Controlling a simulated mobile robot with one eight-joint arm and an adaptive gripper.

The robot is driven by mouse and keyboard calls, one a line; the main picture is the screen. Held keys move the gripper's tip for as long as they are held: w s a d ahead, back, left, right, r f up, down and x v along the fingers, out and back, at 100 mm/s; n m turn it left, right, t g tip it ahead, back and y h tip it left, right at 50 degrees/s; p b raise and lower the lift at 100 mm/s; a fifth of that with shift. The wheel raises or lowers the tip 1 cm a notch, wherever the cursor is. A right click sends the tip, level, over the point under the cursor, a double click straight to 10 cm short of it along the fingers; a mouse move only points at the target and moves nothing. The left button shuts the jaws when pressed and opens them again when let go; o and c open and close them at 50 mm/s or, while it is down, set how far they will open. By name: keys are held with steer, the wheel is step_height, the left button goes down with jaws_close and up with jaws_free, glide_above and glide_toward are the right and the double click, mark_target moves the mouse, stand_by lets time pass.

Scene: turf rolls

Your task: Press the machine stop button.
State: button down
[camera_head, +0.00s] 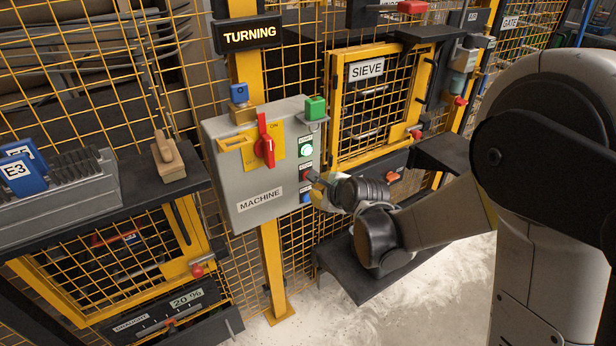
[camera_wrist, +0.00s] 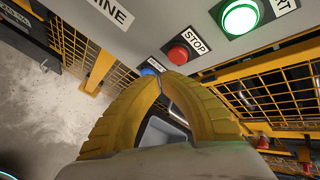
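The grey machine box (camera_head: 235,190) hangs on a yellow post and carries the label MACHINE. Its red stop button (camera_head: 305,174) sits under a STOP label, below the lit green button (camera_head: 306,147) and above a blue button (camera_head: 305,197). In the wrist view the red stop button (camera_wrist: 178,55) is unobstructed, just beyond my fingertips. My gripper (camera_head: 318,181) is beside the box's button column. In the wrist view the yellow fingers of my gripper (camera_wrist: 163,78) meet at the tips, with nothing seen between them. I cannot tell whether they touch the button.
A red rotary handle (camera_head: 265,145) is on the box's front, with a green block (camera_head: 315,107) on top. Yellow mesh fencing and the SIEVE gate (camera_head: 366,70) stand behind. A dark shelf (camera_head: 350,270) juts out below my gripper.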

steer(key=shift+w+a, duration=0.35)
steer(key=shift+w, duration=0.2)
stand_by(1.1)
steer(key=shift+w+a, duration=0.25)
steer(key=shift+w, duration=0.05)
steer(key=shift+w+a, duration=0.25)
steer(key=shift+w, duration=0.1)
stand_by(0.8)
stand_by(0.3)
steer(key=shift+s+d+b, duration=0.35)
steer(key=shift+s+d, duration=0.15)
steer(key=shift+s, duration=0.2)
steer(key=s+d, duration=0.1)
steer(key=s, duration=0.1)
steer(key=s+d, duration=0.1)
steer(key=s, duration=0.1)
steer(key=shift+d, duration=0.4)
